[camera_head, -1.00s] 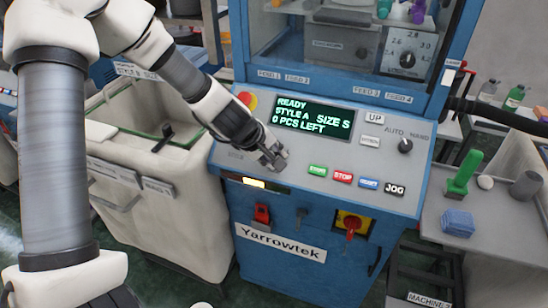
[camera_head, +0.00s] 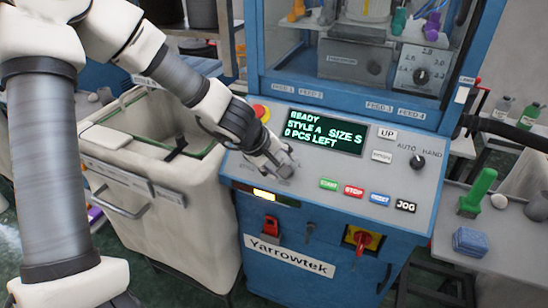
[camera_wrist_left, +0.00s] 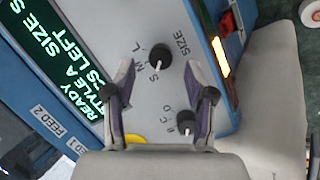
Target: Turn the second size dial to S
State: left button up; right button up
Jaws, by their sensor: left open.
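A black size dial (camera_wrist_left: 157,58) with a white pointer sits on the grey panel, with the word SIZE and the letters S, M and L around it. Its pointer is toward the S. My left gripper (camera_wrist_left: 160,68) is open, with its fingertips on either side of the dial; I cannot tell whether they touch it. In the head view the left gripper (camera_head: 281,164) is at the panel's left and hides the dial. The green screen (camera_head: 325,132) reads READY, STYLE A, SIZE S, 0 PCS LEFT. My right gripper is not in view.
A second dial (camera_wrist_left: 186,122) with letters is near the right finger. A red button (camera_head: 260,112), START button (camera_head: 328,184), STOP button (camera_head: 353,190) and AUTO/HAND knob (camera_head: 417,161) are on the same panel. A white bin (camera_head: 160,190) stands to the left.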

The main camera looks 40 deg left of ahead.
pick_arm(q)
jog(key=v, duration=0.4)
jog(key=shift+s+r, duration=0.1)
dwell(0.3)
jog(key=s+d+f+m+g+y, duration=0.1)
jog(key=s+f+m+g, duration=0.2)
jog(key=s+f, duration=0.55)
jog(key=s+f+m+g+y, duration=0.25)
jog(key=s+f, duration=0.25)
jog(key=f, duration=0.7)
jog(key=s+d+f+m+g+y, duration=0.1)
jog(key=s+f+m+g, duration=0.25)
jog(key=s+f, duration=0.5)
jog(key=s+d+f+m+t+h, duration=0.2)
jog(key=d+f+m+h, duration=0.1)
jog(key=d, duration=0.4)
notch_tip(320, 180, down, 3)
jog(key=shift+d+r+m, duration=0.2)
jog(key=shift+d+m, duration=0.05)
jog(key=shift+m, duration=0.25)
